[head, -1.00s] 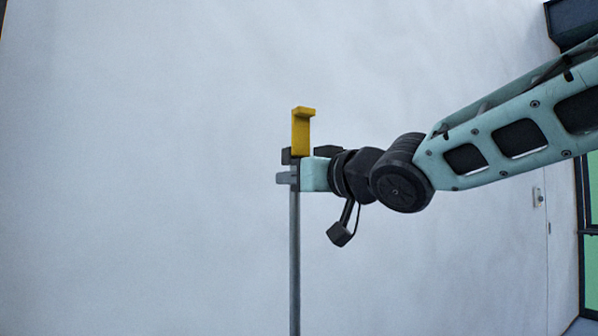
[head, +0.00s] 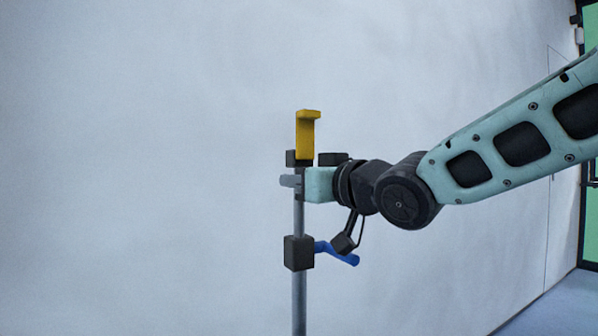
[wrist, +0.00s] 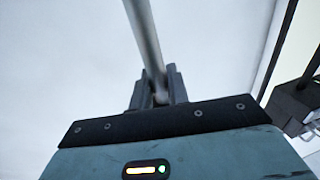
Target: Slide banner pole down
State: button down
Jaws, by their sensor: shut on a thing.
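The banner pole is a thin grey upright pole (head: 299,220) with a yellow hooked piece (head: 306,135) on its top end. A dark block with a blue lever, the clamp (head: 298,253), sits around the pole lower down. My gripper (head: 292,181) is shut on the pole just below the yellow piece and above the clamp. In the wrist view the pole (wrist: 146,40) runs up from between the two dark fingers (wrist: 160,92). The bottom of the pole is out of the head view.
A plain pale wall (head: 130,170) stands behind the pole. A green-paned dark frame (head: 590,140) and some floor (head: 555,305) show at the right. A blurred dark block (wrist: 295,100) shows at the right of the wrist view. The space left of the pole looks clear.

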aim_at(303, 207)
jog(key=shift+f+b, duration=1.15)
jog(key=shift+f, duration=1.15)
jog(key=c, duration=1.4)
grip_release()
jog(key=shift+r, duration=0.1)
jog(key=shift+s+d, duration=0.25)
jog(key=shift+d, duration=0.05)
jog(key=p+v, duration=0.2)
jog(key=v, duration=1.4)
jog(key=shift+s+d+p, duration=0.25)
jog(key=shift+p, duration=0.05)
jog(key=shift+c, duration=0.3)
